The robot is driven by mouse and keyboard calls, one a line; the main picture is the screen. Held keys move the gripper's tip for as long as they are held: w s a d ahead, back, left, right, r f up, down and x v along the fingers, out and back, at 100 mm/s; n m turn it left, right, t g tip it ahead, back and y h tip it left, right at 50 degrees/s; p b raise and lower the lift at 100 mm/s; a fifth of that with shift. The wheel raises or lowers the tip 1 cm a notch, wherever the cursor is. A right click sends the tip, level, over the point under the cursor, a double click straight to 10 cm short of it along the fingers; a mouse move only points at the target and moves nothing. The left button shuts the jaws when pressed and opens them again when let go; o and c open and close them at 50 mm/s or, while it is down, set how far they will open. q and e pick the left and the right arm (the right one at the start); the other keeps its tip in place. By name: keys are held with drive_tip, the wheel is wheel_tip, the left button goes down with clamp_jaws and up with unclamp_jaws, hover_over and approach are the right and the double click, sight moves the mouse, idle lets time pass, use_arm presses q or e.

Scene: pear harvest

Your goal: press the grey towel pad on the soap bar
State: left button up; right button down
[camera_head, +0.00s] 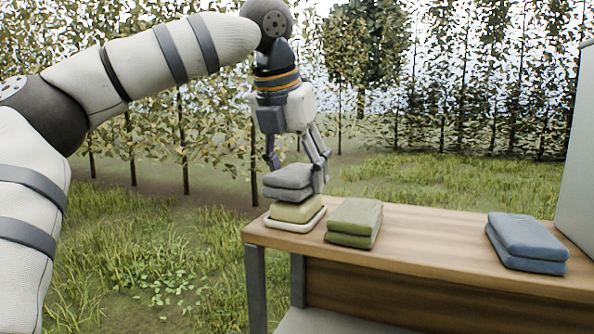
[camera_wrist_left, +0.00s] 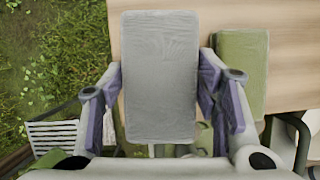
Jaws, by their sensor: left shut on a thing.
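The grey towel pad (camera_head: 289,178) is a folded block held in my left gripper (camera_head: 296,165), whose fingers are shut on its two sides. In the left wrist view the pad (camera_wrist_left: 160,75) fills the space between the fingers of the left gripper (camera_wrist_left: 163,95). The yellowish soap bar (camera_head: 297,210) sits in a white dish (camera_head: 293,225) at the table's left corner. The pad is directly above the bar, and its underside appears at or very near the bar's top; I cannot tell if they touch. The bar is hidden in the wrist view. My right gripper is not in view.
A folded green towel (camera_head: 354,222) lies on the wooden table (camera_head: 430,240) just right of the dish; it also shows in the left wrist view (camera_wrist_left: 240,70). A folded blue towel (camera_head: 526,243) lies farther right. The table between the towels is clear.

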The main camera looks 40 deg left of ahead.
sight(303, 167)
use_arm(q)
drive_tip(key=shift+f, duration=0.65)
idle(1.1)
drive_tip(key=shift+r, duration=3.6)
drive_tip(key=shift+f, duration=0.1)
